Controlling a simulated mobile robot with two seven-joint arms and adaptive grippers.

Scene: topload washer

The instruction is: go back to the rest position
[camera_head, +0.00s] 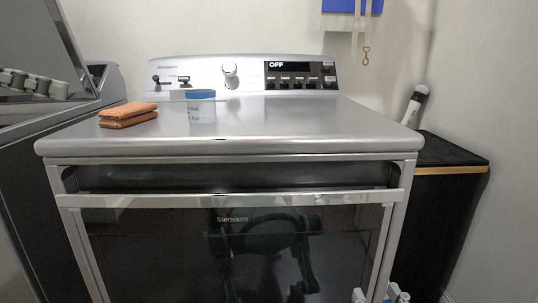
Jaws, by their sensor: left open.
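I do not make out my right gripper.
A brown sponge-like stack (128,115) and a white tub with a blue lid (201,106) stand on the silver top. A dark machine (22,150) is at left. A black cabinet (452,152) with a white-and-black item (414,107) is at right.

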